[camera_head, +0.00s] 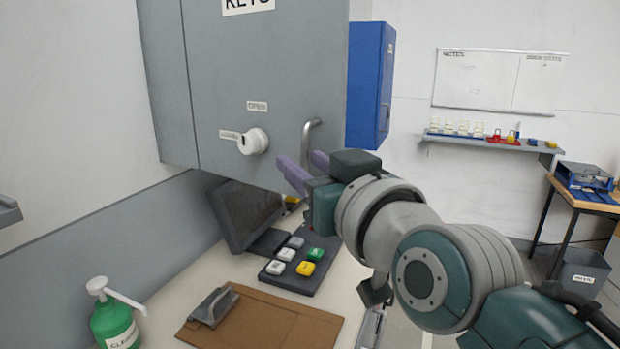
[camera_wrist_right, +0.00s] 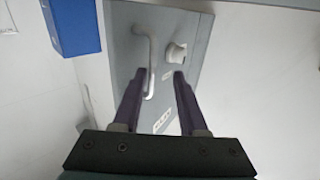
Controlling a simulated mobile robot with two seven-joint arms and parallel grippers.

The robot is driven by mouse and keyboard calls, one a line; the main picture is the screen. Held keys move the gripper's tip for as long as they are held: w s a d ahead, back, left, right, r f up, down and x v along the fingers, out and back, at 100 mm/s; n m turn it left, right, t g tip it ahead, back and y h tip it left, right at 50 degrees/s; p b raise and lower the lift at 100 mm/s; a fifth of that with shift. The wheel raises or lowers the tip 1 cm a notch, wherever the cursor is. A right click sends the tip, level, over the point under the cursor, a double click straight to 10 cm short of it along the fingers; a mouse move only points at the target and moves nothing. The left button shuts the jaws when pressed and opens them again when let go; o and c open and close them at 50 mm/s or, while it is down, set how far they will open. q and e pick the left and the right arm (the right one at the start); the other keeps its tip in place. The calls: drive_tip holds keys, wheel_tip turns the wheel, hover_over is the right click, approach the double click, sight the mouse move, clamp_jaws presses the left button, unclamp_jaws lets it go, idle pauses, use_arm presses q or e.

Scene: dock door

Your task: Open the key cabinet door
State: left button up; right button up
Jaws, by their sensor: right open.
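The grey key cabinet (camera_head: 165,80) hangs on the wall at upper left, with a "KEYS" label on its door (camera_head: 290,60). The door looks shut. A round white knob (camera_head: 254,141) is on the door, with a pale strip at its left and an "OPEN" label above. A grey bar handle (camera_head: 309,135) stands near the door's right edge. My right gripper (camera_head: 299,159) is open and empty, its purple fingers just below the handle. The right wrist view shows the handle (camera_wrist_right: 150,62) and knob (camera_wrist_right: 176,52) beyond the open fingers; contact cannot be told.
A blue box (camera_head: 370,85) is beside the cabinet at right. Below are a monitor (camera_head: 243,212), a button panel (camera_head: 297,262), a brown clipboard (camera_head: 270,322) and a green pump bottle (camera_head: 114,325) on the counter. A wall shelf (camera_head: 490,142) and side table (camera_head: 590,203) stand farther right.

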drive_tip(key=v, duration=0.8)
drive_tip(key=shift+b, duration=0.4)
drive_tip(key=s+d+f+m+g+h, duration=0.1)
drive_tip(key=s+d+f+g+h, duration=0.1)
drive_tip(key=s+d+f+g, duration=0.35)
drive_tip(key=s+d+f+g+h, duration=0.2)
drive_tip(key=s+f+g, duration=0.1)
drive_tip(key=s+f, duration=0.5)
drive_tip(key=s+d+f+m+g+h+p, duration=0.15)
drive_tip(key=s+d+g, duration=0.4)
drive_tip(key=s, duration=0.65)
wheel_tip(320, 180, up, 25)
drive_tip(key=p, duration=2.5)
drive_tip(key=shift+w+t+h, duration=0.2)
drive_tip(key=shift+t+h, duration=0.15)
drive_tip(key=shift+t, duration=0.05)
